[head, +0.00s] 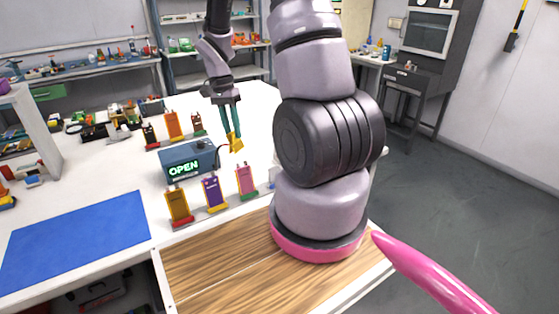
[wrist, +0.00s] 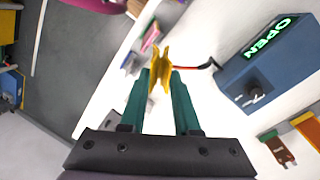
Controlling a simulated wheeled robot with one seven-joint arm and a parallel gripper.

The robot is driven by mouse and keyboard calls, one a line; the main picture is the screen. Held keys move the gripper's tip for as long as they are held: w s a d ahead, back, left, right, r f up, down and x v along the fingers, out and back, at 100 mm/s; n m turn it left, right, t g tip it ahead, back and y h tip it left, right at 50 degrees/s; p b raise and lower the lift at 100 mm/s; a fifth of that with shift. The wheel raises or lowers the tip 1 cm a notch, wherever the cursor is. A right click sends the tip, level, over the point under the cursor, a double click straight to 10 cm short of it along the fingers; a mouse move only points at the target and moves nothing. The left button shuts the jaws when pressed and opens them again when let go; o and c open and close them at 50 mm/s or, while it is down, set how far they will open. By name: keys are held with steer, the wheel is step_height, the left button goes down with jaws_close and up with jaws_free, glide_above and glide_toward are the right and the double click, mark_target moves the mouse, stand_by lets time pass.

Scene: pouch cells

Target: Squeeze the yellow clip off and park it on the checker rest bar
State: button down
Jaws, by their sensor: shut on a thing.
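My gripper (head: 233,139) has teal fingers and is shut on the yellow clip (head: 236,145), held in the air just right of the blue checker box. In the wrist view the clip (wrist: 161,68) sits between the fingertips of my gripper (wrist: 160,78). The checker (head: 188,162) shows "OPEN" in green; it also shows in the wrist view (wrist: 262,62). A dark lead with a red part (wrist: 200,66) runs from the checker toward the clip; I cannot tell whether it touches it. I cannot make out the rest bar for certain.
Yellow (head: 179,205), purple (head: 213,192) and pink (head: 246,180) pouch cells stand in front of the checker. More cells (head: 173,125) stand behind it. A blue mat (head: 75,242) lies at left. Clutter fills the table's back left.

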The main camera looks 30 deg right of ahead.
steer(key=w+d+f+n+t, duration=0.1)
steer(key=d+f+n, duration=0.1)
steer(key=d+n, duration=0.3)
steer(key=w+d+f+n+t, duration=0.1)
steer(key=d+n, duration=0.5)
steer(key=d, duration=0.7)
steer(key=shift+w+d+f+y, duration=0.3)
steer(key=shift+d+f+y, duration=0.1)
steer(key=shift+f, duration=0.15)
steer(key=shift+f, duration=1.35)
steer(key=shift+f, duration=0.25)
steer(key=shift+f, duration=0.5)
steer(key=shift+f, duration=0.1)
